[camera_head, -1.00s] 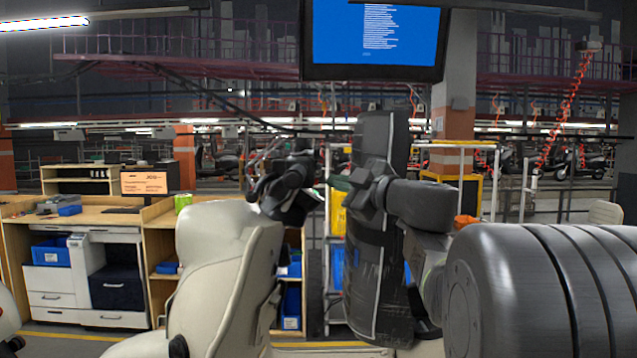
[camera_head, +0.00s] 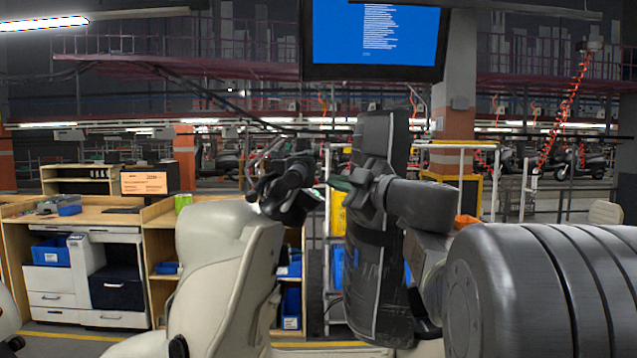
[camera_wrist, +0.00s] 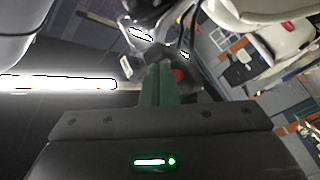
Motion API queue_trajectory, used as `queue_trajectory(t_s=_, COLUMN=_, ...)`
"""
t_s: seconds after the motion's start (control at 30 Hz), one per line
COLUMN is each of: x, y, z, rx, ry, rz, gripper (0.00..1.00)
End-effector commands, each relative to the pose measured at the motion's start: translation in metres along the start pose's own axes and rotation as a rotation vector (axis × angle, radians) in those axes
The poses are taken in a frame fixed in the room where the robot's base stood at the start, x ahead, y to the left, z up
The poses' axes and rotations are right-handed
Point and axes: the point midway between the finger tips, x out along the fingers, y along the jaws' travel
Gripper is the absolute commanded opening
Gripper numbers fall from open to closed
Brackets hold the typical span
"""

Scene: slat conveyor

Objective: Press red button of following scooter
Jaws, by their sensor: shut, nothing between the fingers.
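The cream scooter (camera_head: 225,255) stands left of my gripper in the head view, with its dark handlebar (camera_head: 290,195) on top. My gripper (camera_head: 338,184) has green fingers that point left towards the handlebar's right end, with a small gap in the picture. In the wrist view my gripper (camera_wrist: 158,68) is shut and empty. The red button (camera_wrist: 178,76) shows just right of the green fingertips, on a dark handlebar part. I cannot tell whether the fingers touch that part. The button cannot be made out in the head view.
A blue screen (camera_head: 375,38) hangs above. Other scooters (camera_head: 580,160) stand far back at the right.

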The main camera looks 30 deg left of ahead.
Motion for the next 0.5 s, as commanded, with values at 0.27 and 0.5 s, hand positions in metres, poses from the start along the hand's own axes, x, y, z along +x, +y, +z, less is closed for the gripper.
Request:
queue_trajectory(t_s=0.27, x=0.0003, y=-0.0001, z=-0.0004, rx=0.000, ry=0.000, rz=0.000, gripper=0.00)
queue_trajectory(t_s=0.5, x=0.0054, y=-0.0032, z=-0.0049, rx=-0.001, ry=0.000, rz=-0.001, gripper=0.00)
